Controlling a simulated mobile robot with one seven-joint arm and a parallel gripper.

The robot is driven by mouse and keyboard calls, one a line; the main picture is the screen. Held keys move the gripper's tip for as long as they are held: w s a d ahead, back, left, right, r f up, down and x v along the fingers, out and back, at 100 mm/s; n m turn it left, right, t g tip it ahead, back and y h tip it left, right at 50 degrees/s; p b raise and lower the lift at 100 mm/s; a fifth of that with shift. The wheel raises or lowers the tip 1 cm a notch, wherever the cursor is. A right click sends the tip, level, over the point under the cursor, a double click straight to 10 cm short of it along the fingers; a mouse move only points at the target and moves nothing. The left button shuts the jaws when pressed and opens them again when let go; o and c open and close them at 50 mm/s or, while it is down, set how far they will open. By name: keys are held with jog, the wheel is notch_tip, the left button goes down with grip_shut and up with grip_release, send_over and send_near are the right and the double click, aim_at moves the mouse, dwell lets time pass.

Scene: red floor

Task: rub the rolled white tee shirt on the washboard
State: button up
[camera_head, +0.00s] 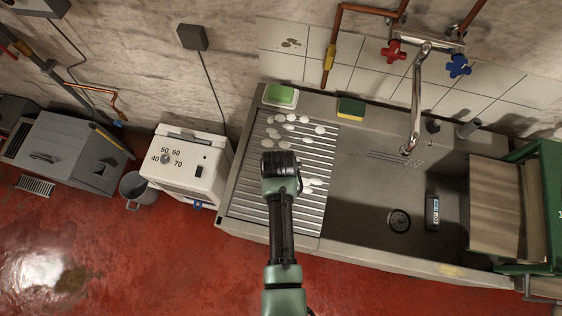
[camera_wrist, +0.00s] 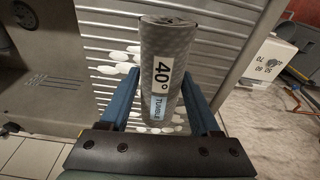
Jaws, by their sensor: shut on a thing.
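In the wrist view my gripper (camera_wrist: 160,78) is shut on a rolled cloth (camera_wrist: 178,42), one finger on each side. The roll looks grey with a diamond weave, not plainly white, and carries a label reading 40° TUMBLE. The ridged washboard (camera_head: 310,215) fills the left part of the stone sink; its ridges also show behind the roll in the wrist view (camera_wrist: 215,50). In the head view my gripper (camera_head: 281,165) is over the middle of the washboard, and my arm hides the roll. I cannot tell whether the roll touches the ridges.
White suds patches (camera_head: 290,127) lie on the washboard. Green soap (camera_head: 281,95) and a yellow-green sponge (camera_head: 350,108) sit on the back ledge. A tap (camera_head: 416,100) overhangs the basin. A dark labelled roll (camera_head: 432,212) lies in the basin. A white dial box (camera_head: 190,167) stands left.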

notch_tip(320, 180, up, 2)
jog(key=shift+r+p, duration=0.2)
jog(key=shift+p, duration=0.45)
jog(key=shift+f, duration=0.1)
